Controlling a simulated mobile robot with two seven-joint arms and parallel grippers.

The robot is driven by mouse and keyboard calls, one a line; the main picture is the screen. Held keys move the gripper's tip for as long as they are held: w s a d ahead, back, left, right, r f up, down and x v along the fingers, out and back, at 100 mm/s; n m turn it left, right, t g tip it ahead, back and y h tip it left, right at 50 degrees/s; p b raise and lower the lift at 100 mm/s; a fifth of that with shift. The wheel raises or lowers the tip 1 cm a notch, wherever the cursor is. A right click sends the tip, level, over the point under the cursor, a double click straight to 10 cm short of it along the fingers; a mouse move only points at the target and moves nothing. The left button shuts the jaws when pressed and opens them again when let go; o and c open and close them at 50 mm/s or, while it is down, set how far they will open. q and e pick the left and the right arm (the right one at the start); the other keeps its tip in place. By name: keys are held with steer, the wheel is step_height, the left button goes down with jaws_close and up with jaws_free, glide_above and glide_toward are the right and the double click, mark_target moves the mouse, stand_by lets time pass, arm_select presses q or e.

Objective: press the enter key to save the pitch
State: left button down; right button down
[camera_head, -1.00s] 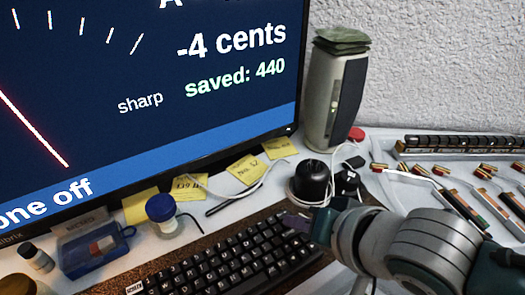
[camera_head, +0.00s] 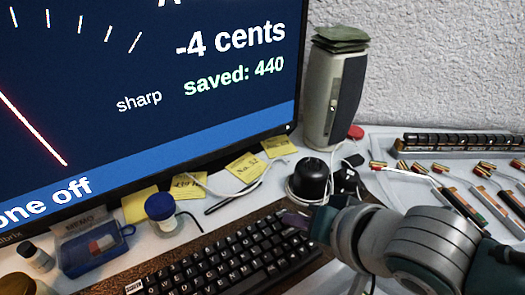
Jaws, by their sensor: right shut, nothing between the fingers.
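The black keyboard (camera_head: 225,258) lies on the desk below the monitor. My right gripper (camera_head: 290,219) is shut and empty, with its tips at the keyboard's far right end. The tips hide the keys under them, so I cannot pick out the enter key or tell whether the tips touch it. The monitor (camera_head: 130,90) shows "-4 cents", "sharp" and "saved: 440" on dark blue, with a red needle line at the left. My left gripper is not in view.
A black round knob-like object (camera_head: 310,180) stands just behind my right gripper. A grey speaker (camera_head: 335,95) stands at the back. A blue-lidded jar (camera_head: 161,212), a blue box (camera_head: 95,247) and yellow notes (camera_head: 245,166) lie below the monitor. Piano action parts (camera_head: 465,185) fill the right.

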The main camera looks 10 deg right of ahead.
steer(key=shift+f, duration=0.15)
steer(key=shift+f, duration=0.3)
steer(key=shift+f+b, duration=0.35)
steer(key=shift+b, duration=0.1)
stand_by(0.4)
steer(key=shift+r, duration=0.1)
steer(key=shift+r+p, duration=0.75)
steer(key=shift+p, duration=0.2)
